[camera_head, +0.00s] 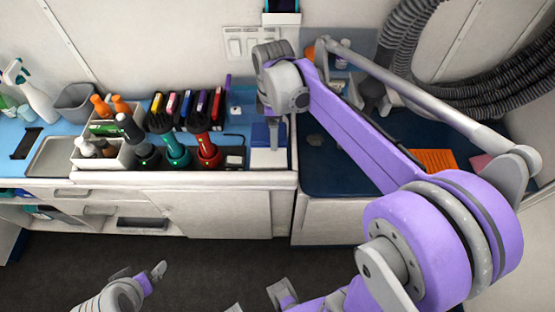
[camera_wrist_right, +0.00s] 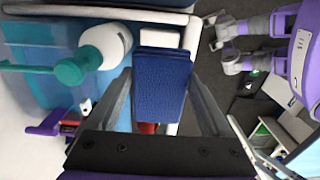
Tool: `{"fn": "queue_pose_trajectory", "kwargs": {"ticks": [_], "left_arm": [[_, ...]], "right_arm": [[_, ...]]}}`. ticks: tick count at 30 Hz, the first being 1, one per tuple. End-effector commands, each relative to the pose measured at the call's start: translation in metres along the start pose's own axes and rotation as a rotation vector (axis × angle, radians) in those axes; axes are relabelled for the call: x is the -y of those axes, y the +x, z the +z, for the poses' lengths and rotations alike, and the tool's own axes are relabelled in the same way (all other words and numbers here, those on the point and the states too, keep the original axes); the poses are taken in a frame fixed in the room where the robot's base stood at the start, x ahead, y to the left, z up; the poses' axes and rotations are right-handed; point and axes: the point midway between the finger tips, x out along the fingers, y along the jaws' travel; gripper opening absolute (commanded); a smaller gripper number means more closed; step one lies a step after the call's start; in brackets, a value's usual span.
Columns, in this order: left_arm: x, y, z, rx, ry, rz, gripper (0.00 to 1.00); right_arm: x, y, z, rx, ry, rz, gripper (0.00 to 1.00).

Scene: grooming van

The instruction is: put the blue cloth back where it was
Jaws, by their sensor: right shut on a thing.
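The blue cloth (camera_wrist_right: 162,85) is a folded, textured rectangle between the two fingers of my right gripper (camera_wrist_right: 160,110) in the right wrist view. My right gripper is shut on it. In the head view the cloth (camera_head: 261,134) shows at the counter's right end, partly behind my right gripper (camera_head: 273,132), which points down there. A white block (camera_head: 268,158) is just in front of and below the cloth; I cannot tell whether they touch. My left gripper (camera_head: 150,275) is low at the bottom left over the floor, far from the cloth; its jaw opening is unclear.
Left of the cloth stand a red-and-black dryer (camera_head: 207,150), a teal-and-black one (camera_head: 176,152) and a rack of coloured items (camera_head: 187,104). A white caddy (camera_head: 103,158) holds bottles. At right, a dark blue surface (camera_head: 330,170) carries an orange cloth (camera_head: 433,160).

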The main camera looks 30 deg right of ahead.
Motion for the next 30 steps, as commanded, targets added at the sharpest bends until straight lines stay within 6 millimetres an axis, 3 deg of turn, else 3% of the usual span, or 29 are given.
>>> {"fn": "queue_pose_trajectory", "kwargs": {"ticks": [6,18,30], "left_arm": [[0.000,0.003,0.003,0.002,0.000,0.000,1.00],[0.000,0.007,0.006,0.004,0.000,0.000,1.00],[0.000,0.009,0.007,0.005,0.000,0.000,1.00]], "right_arm": [[0.000,0.042,0.000,0.000,0.000,0.000,0.39],[0.000,0.089,-0.001,0.000,0.000,0.000,0.39],[0.000,0.096,0.000,0.000,0.000,0.000,0.39]]}}
